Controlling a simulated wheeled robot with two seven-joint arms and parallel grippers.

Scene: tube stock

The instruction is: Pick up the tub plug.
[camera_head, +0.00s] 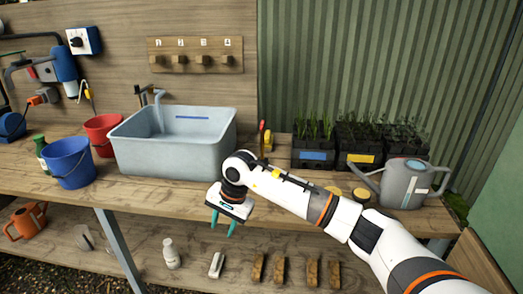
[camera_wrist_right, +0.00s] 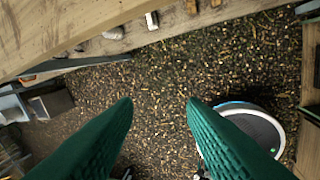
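My right gripper (camera_head: 222,224) hangs in front of the bench's front edge, below the grey tub, fingers down. Its teal fingers are apart with nothing between them, as the right wrist view (camera_wrist_right: 160,108) also shows. The grey tub (camera_head: 172,158) stands on the bench under a tap, with a blue stripe on its inner back wall. I cannot make out a tub plug in either view; the tub's floor is mostly hidden by its front wall. My left gripper is not in view.
On the wooden bench (camera_head: 150,200) stand a blue bucket (camera_head: 68,165), a red bucket (camera_head: 103,135), plant trays (camera_head: 312,158) and a grey watering can (camera_head: 408,185). My right arm crosses the bench's right half. A lower shelf holds a white bottle (camera_head: 171,254) and several wooden blocks.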

